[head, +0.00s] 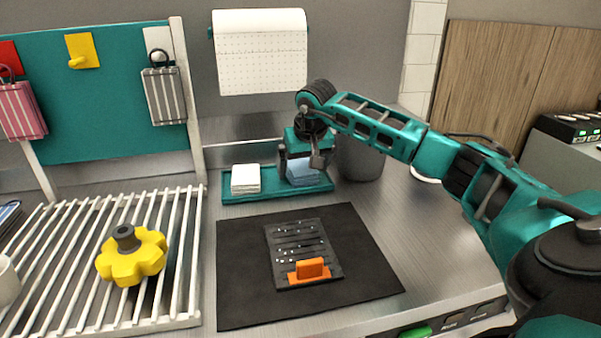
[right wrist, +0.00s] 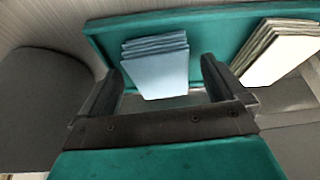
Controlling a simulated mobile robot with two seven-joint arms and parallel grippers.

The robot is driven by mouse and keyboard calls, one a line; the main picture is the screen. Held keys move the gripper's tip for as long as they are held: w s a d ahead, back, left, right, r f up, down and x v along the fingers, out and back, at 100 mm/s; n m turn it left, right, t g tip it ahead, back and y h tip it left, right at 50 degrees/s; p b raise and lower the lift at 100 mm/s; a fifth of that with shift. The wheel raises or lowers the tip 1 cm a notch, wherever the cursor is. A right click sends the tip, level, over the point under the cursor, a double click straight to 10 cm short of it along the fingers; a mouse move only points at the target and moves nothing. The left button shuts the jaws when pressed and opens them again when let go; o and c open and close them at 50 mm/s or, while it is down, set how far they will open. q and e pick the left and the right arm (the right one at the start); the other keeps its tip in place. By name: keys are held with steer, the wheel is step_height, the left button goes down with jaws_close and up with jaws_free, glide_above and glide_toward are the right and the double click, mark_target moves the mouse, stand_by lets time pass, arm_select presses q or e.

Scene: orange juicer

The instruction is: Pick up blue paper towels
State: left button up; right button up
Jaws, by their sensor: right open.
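The blue paper towels (head: 301,174) are a folded stack at the right end of a teal tray (head: 290,196) at the back of the counter. In the right wrist view the blue paper towels (right wrist: 158,68) lie in the tray (right wrist: 107,36), ahead of the fingers. My right gripper (head: 299,160) is above the blue stack and partly covers it in the head view. In the right wrist view the right gripper (right wrist: 165,80) is open, with one finger to each side of the stack. Whether the fingers touch the towels I cannot tell. My left gripper is not in view.
A white towel stack (head: 245,179) sits in the tray left of the blue one. A dark grey bin (head: 360,160) stands close to the right of the tray. A black mat (head: 235,275) with a grater-like board lies in front. A white rack (head: 70,270) holds a yellow knob-like object.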

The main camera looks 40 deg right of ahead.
steer(key=shift+w+f, duration=0.1)
steer(key=shift+f, duration=0.15)
steer(key=shift+c, duration=0.4)
steer(key=c, duration=1)
